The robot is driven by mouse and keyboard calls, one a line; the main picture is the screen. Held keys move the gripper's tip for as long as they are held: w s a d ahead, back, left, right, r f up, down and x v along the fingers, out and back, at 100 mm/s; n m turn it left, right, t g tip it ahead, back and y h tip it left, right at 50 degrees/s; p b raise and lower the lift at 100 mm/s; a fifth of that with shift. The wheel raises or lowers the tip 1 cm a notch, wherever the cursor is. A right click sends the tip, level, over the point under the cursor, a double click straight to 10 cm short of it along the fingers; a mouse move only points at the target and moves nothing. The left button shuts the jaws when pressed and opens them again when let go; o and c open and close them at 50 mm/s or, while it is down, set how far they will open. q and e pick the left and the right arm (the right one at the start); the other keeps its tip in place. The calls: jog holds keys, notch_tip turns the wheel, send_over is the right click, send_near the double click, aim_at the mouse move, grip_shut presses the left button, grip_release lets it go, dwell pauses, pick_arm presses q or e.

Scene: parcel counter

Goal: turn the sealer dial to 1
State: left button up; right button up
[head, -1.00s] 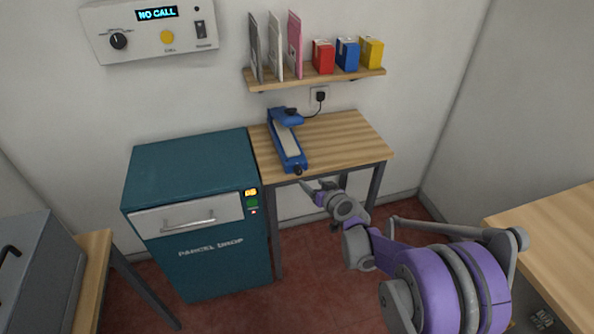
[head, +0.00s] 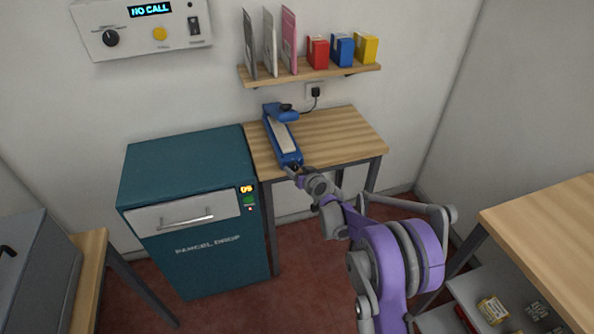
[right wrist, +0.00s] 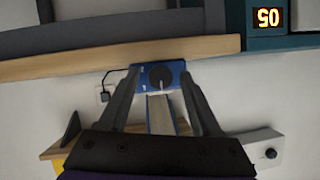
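The blue sealer (head: 281,136) lies lengthwise on the small wooden table. Its dark round dial (right wrist: 160,77) is on the blue front face, with a pale pointer mark; the small labels beside it are unreadable. My right gripper (head: 295,172) is at the sealer's front end and hides most of the dial in the head view. In the right wrist view the right gripper (right wrist: 160,73) is open, with one finger on each side of the dial and gaps between. I cannot tell how far its tips are from the face. My left gripper is not in view.
The teal parcel drop cabinet (head: 190,165) stands directly left of the small table (head: 340,135). A shelf (head: 310,74) with envelopes and small boxes hangs above. A wall panel (head: 140,30) is at upper left. Another wooden counter (head: 545,235) stands at right.

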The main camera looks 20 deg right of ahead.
grip_shut()
dwell(0.3)
jog(key=shift+d+m+y+p, duration=0.15)
jog(key=shift+m+y+p, duration=0.3)
jog(key=shift+m, duration=0.35)
jog(key=shift+f+m+y, duration=0.1)
jog(key=shift+m+y, duration=0.65)
jog(key=shift+m, duration=0.15)
jog(key=shift+d+f+m+t+y+b, duration=0.15)
jog(key=shift+m+t+y+b, duration=0.4)
jog(key=shift+m, duration=0.45)
jog(key=shift+m+t+y+b, duration=0.5)
jog(key=shift+m+b, duration=0.25)
jog(key=shift+m, duration=0.65)
